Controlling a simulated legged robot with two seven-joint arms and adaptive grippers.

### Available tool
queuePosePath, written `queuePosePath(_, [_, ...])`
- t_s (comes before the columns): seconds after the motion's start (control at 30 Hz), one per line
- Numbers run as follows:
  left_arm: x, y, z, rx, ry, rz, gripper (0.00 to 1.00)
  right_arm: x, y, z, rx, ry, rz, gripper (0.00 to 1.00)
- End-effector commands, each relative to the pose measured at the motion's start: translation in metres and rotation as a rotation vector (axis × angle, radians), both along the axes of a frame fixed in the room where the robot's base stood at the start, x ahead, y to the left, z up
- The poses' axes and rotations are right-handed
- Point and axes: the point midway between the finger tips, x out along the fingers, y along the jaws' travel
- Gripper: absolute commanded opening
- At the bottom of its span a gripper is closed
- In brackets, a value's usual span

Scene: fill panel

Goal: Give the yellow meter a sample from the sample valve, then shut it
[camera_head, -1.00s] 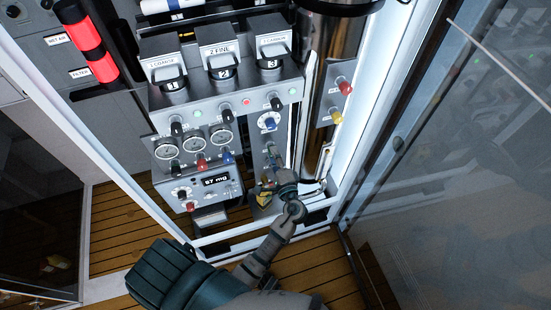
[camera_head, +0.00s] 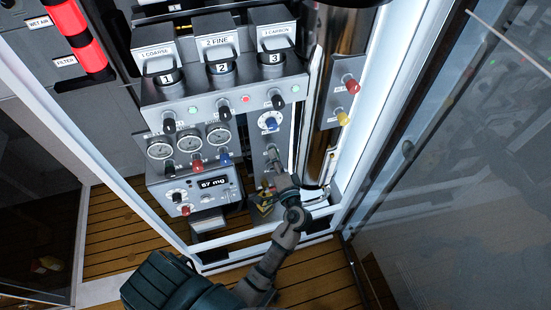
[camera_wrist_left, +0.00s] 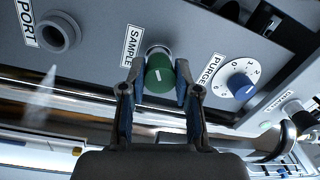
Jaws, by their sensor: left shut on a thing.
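The sample valve is a green knob (camera_wrist_left: 159,75) under a SAMPLE label in the left wrist view. My left gripper (camera_head: 274,184) is shut on it, with one finger on each side of the knob in the left wrist view (camera_wrist_left: 157,84). My right gripper is out of view.
A blue purge dial (camera_wrist_left: 241,85) is close to the right of the knob in the wrist view. Gauges (camera_head: 190,142) and a lit display (camera_head: 213,183) are left of the gripper. A chrome cylinder (camera_head: 322,110) and a glass door (camera_head: 460,170) stand to the right.

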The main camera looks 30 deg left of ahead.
Motion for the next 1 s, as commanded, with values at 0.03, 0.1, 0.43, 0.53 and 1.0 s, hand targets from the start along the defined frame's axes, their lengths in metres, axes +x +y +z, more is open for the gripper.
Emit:
queuePosePath(0.03, [-0.001, -0.001, -0.009, -0.009, 0.018, 0.003, 0.0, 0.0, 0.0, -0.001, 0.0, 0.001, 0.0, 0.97])
queuePosePath(0.1, [-0.001, -0.001, -0.009, -0.009, 0.018, 0.003, 0.0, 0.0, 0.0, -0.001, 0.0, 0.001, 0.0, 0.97])
queuePosePath(0.43, [-0.001, 0.0, -0.007, -0.007, 0.014, 0.002, 0.57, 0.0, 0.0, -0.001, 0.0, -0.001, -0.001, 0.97])
queuePosePath(0.53, [-0.001, 0.0, -0.005, -0.004, 0.01, 0.001, 0.57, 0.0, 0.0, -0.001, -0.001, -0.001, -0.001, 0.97])
queuePosePath(1.0, [-0.036, -0.044, -0.007, -0.005, 0.012, -0.001, 0.57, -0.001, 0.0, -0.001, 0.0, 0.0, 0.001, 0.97])
